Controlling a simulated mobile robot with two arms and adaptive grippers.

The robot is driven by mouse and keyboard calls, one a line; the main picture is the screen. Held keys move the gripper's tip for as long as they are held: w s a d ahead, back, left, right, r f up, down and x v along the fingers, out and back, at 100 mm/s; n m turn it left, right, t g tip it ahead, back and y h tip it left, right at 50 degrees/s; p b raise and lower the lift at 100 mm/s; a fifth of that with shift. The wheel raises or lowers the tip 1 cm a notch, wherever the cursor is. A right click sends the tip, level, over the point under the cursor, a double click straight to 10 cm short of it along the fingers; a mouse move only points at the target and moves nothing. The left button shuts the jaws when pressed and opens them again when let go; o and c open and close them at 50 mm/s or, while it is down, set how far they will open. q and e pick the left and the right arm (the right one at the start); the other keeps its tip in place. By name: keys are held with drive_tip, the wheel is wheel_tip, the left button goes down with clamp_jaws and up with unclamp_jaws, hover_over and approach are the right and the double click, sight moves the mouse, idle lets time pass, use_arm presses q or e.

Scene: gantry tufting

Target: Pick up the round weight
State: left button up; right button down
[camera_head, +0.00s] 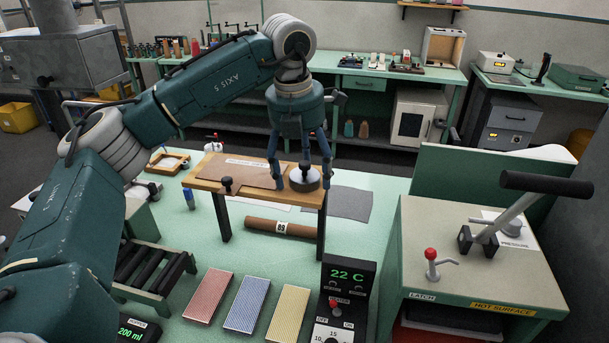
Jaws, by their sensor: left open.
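The round weight (304,182) is a dark-sided disc with a pale top and a dark knob. It sits at the right end of a raised wooden stand (204,185) in the middle of the bench. My left gripper (300,180) points down over it. Its fingers are spread, one on the left and one on the right of the weight, and I cannot tell whether they touch it. A brown sheet (250,172) lies on the stand left of the weight. My right gripper is not in view.
A dark clamp knob (227,185) stands on the stand's front edge. A rolled brown tube (280,228) lies beneath. Red, blue and yellow pads (247,304) and a 22 C controller (346,290) are in front. A lever press (475,250) stands at right.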

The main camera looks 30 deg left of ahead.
use_arm(q)
drive_tip(key=c, duration=1.5)
drive_tip(key=shift+r, duration=0.1)
drive_tip(key=c, duration=0.3)
